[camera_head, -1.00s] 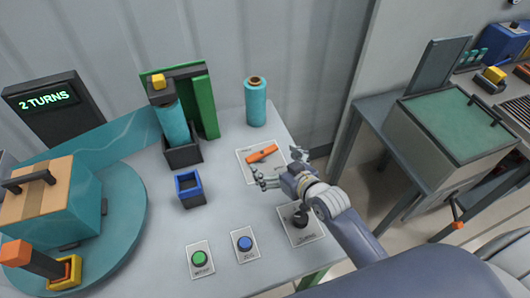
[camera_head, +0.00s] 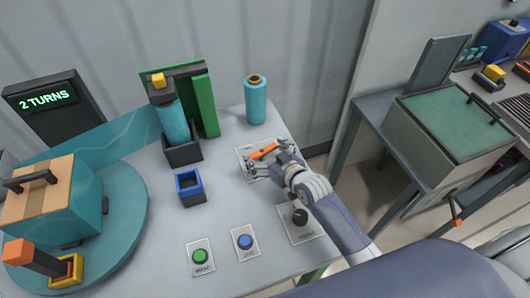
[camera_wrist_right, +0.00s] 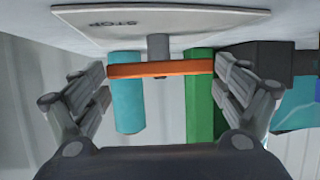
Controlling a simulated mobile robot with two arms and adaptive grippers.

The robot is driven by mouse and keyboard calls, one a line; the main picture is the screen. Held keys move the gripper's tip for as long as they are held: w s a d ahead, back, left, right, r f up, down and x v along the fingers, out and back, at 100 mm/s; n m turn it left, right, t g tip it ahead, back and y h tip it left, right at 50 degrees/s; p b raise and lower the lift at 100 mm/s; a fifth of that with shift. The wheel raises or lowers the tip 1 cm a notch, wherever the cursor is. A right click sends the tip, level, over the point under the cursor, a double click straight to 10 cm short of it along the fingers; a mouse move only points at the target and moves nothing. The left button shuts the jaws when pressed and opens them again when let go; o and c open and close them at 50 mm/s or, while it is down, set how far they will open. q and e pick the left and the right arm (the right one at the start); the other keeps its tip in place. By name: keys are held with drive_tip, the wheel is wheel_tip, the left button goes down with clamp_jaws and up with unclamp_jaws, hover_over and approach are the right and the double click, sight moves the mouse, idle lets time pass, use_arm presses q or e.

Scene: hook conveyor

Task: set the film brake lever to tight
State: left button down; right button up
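An orange lever (camera_head: 263,151) is mounted on a white plate (camera_head: 247,168) at the table's right side. In the right wrist view the orange lever (camera_wrist_right: 160,68) lies crosswise on a grey post, below a plate (camera_wrist_right: 190,18) with upside-down lettering that looks like "STOP". No label naming a film brake is readable. My right gripper (camera_head: 265,165) is at this lever, partly hiding the plate. In the right wrist view my right gripper (camera_wrist_right: 160,78) has its fingers spread, one by each end of the lever. Contact cannot be told. My left gripper is not in view.
A black knob (camera_head: 300,217), a green button (camera_head: 200,256) and a blue button (camera_head: 245,241) sit nearby. A teal film roll (camera_head: 255,103) stands behind the lever. A blue open box (camera_head: 189,183) stands left. A display (camera_head: 48,99) reads "2 TURNS".

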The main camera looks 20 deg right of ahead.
drive_tip(key=shift+a+r+m+h+p, duration=0.15)
drive_tip(key=shift+r+m+h+p, duration=0.1)
drive_tip(key=shift+m+h+p, duration=0.4)
drive_tip(key=shift+f+m+h+p, duration=0.1)
drive_tip(key=shift+m+h+p, duration=0.45)
drive_tip(key=shift+h+p, duration=0.2)
drive_tip(key=shift+h, duration=0.3)
drive_tip(key=shift+f, duration=0.1)
drive_tip(key=o, duration=0.8)
drive_tip(key=shift+c, duration=0.2)
drive_tip(key=shift+s, duration=0.1)
drive_tip(key=v, duration=1.1)
drive_tip(key=shift+s, duration=0.45)
